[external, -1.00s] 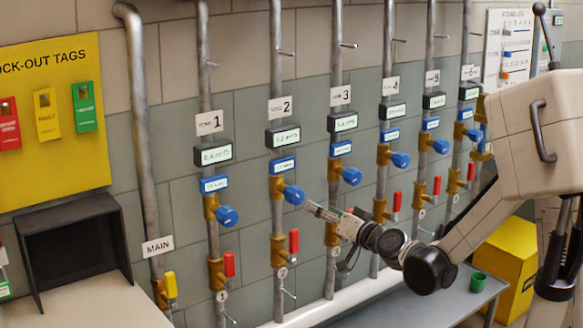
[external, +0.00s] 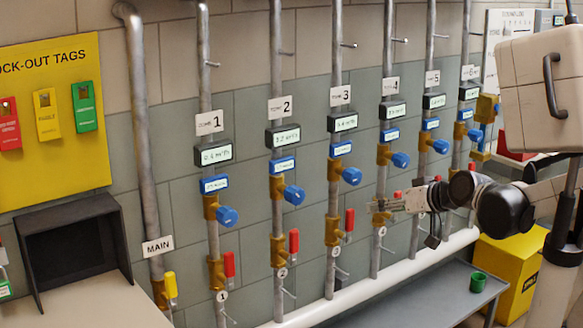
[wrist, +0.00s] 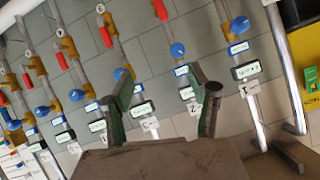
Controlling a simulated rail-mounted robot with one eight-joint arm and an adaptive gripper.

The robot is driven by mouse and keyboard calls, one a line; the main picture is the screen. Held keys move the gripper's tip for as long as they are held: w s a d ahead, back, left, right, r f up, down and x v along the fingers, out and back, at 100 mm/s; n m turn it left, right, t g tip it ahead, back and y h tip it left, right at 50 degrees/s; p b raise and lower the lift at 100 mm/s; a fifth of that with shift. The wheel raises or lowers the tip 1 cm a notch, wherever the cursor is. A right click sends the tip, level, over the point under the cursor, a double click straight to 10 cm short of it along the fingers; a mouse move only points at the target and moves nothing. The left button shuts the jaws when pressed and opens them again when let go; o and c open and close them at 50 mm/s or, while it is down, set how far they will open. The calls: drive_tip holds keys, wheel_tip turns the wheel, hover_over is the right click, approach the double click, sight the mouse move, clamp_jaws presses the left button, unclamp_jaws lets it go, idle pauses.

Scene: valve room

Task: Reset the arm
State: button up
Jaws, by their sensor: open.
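My gripper (external: 376,206) is at the centre right of the external view, in front of the pipe of zone 4 (external: 391,84) and a little below its blue knob (external: 400,159). In the wrist view my gripper (wrist: 206,90) shows two fingers spread apart with nothing between them. The jaws are open and empty. The wrist view is tilted and shows the row of pipes with blue knobs (wrist: 178,50) and red handles (wrist: 160,9). Whether my fingers touch any pipe is hard to tell, but a gap seems to show.
Several vertical pipes with knobs, displays and red handles line the wall. A white horizontal pipe (external: 345,293) runs low along it. A grey bench (external: 430,300) holds a green cup (external: 478,281). A yellow box (external: 512,268) stands at the right. A yellow tag board (external: 50,165) hangs left.

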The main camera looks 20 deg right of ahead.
drive_tip(key=s+d+f+g+h+p, duration=0.1)
drive_tip(key=s+d+g+h+p, duration=0.1)
drive_tip(key=s+d, duration=0.3)
drive_tip(key=s+d+g+h+p, duration=0.1)
drive_tip(key=s+d, duration=0.5)
drive_tip(key=s, duration=0.7)
drive_tip(key=shift+d+f+m+g+h+p, duration=0.2)
drive_tip(key=shift+f+m+g+h+p, duration=0.2)
drive_tip(key=shift+g+h, duration=0.4)
